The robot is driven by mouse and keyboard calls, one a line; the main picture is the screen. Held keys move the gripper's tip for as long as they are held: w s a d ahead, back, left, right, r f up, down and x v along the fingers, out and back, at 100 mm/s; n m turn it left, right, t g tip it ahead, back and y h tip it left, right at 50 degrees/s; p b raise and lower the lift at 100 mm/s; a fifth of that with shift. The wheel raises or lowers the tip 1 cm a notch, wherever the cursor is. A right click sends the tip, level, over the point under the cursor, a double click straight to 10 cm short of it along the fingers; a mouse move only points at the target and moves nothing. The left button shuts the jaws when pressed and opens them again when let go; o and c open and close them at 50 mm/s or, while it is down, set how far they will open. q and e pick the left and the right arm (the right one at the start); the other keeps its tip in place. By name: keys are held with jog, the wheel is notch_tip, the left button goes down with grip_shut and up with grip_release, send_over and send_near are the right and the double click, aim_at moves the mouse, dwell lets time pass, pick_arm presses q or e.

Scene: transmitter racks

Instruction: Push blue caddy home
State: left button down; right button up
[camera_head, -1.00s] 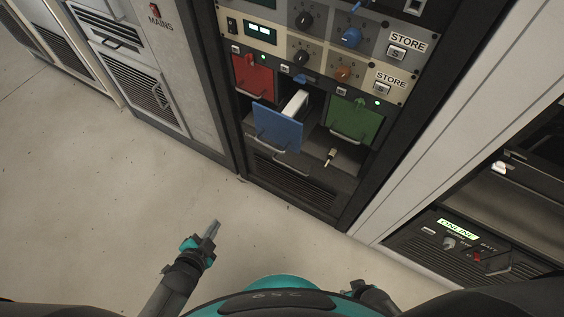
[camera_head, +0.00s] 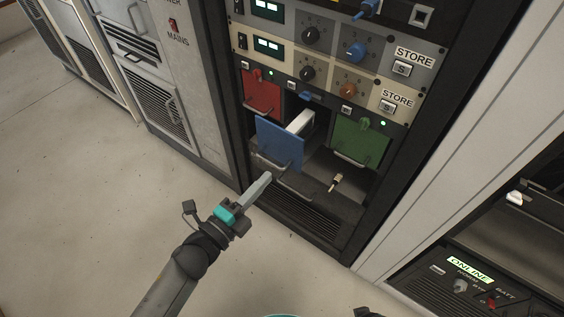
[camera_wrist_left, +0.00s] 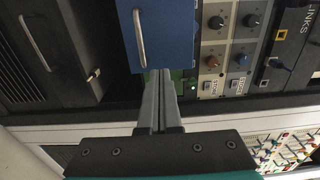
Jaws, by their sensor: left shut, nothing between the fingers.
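The blue caddy (camera_head: 279,146) sticks out of its bay in the rack, between the red caddy (camera_head: 262,94) and the green caddy (camera_head: 360,143), which sit further in. Its pale side shows behind the blue front. My left gripper (camera_head: 266,177) is shut and empty, its tip in front of and below the blue front's lower left. In the left wrist view the blue front (camera_wrist_left: 176,40) with its metal handle fills the top middle. The shut fingers (camera_wrist_left: 160,78) point at its lower edge; I cannot tell whether they touch.
A small plug-like part (camera_head: 335,182) lies on the shelf (camera_head: 318,188) below the green caddy. Knob panels (camera_head: 310,60) are above the caddies. A grey cabinet (camera_head: 190,60) stands left, another rack right (camera_head: 480,270). The floor in front is clear.

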aim_at(290, 153)
pick_arm(q)
jog(key=b+x, duration=0.1)
jog(key=x, duration=0.5)
jog(key=shift+f, duration=0.1)
jog(key=shift+x, duration=0.75)
pick_arm(e)
jog(key=shift+w+a+r, duration=0.95)
jog(key=shift+w+r, duration=0.2)
jog(key=shift+w, duration=0.05)
pick_arm(q)
jog(key=shift+w+d+b, duration=0.15)
jog(key=shift+w+b, duration=0.1)
jog(key=shift+b, duration=0.1)
jog(key=b+x, duration=0.2)
jog(key=x, duration=0.5)
jog(key=shift+b, duration=0.3)
jog(key=b+x, duration=0.1)
jog(key=x, duration=0.3)
jog(key=shift+w+d, duration=0.25)
jog(key=shift+w, duration=0.05)
jog(key=shift+w+d+r, duration=0.1)
jog(key=shift+r, duration=0.1)
pick_arm(e)
jog(key=w+a+r, duration=0.1)
jog(key=w+r, duration=0.4)
jog(key=r, duration=0.2)
jog(key=shift+w+r+t, duration=0.3)
jog(key=shift+r+t, duration=0.05)
jog(key=shift+t, duration=0.05)
